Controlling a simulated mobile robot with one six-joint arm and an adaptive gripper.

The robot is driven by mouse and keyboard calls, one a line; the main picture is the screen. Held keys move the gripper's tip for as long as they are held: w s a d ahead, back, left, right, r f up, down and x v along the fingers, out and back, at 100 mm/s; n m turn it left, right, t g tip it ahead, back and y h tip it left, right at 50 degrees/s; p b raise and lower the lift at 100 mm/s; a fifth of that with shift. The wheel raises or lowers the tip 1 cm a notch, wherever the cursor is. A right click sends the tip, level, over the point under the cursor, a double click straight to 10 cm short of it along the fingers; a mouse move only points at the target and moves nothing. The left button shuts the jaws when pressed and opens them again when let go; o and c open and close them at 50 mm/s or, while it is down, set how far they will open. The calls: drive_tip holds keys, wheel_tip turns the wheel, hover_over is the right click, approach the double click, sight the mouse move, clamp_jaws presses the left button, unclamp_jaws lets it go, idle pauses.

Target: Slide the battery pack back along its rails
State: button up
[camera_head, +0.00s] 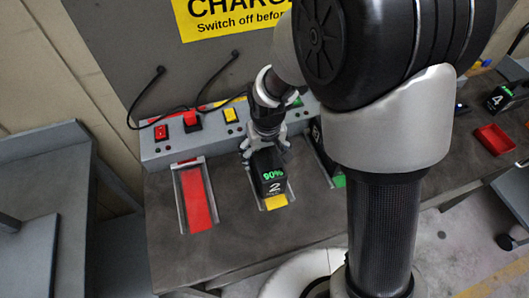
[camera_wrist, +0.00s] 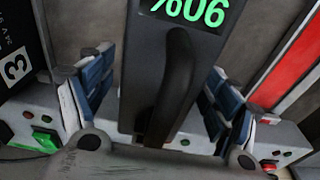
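The black battery pack (camera_head: 268,176), marked 2 with a green 90% display, sits on the yellow-floored rail lane (camera_head: 276,202) in front of the grey charger housing. A strip of yellow shows at its front end. In the wrist view the battery pack (camera_wrist: 208,45) runs up the middle with a dark raised handle (camera_wrist: 178,85). My gripper (camera_head: 266,151) is over the pack's rear part. In the wrist view my gripper's blue-padded fingers (camera_wrist: 158,95) stand wide apart, one on each side of the pack and handle. I see no clear grip on either. The pack's rear end is hidden.
An empty red lane (camera_head: 198,200) lies to the left. Pack 3 (camera_wrist: 15,65) stands in the neighbouring green lane (camera_head: 338,181). The charger housing (camera_head: 165,153) carries red and yellow switches with black cables. A red tray (camera_head: 494,139) and pack 4 (camera_head: 497,99) are far right.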

sight(270, 167)
clamp_jaws()
idle(0.9)
drive_tip(key=shift+s+d, duration=0.2)
drive_tip(key=shift+s, duration=0.55)
drive_tip(key=shift+s+d, duration=0.25)
drive_tip(key=shift+s, duration=0.45)
drive_tip(key=shift+s+d, duration=0.2)
drive_tip(key=shift+s, duration=0.55)
drive_tip(key=shift+o, duration=0.8)
unclamp_jaws()
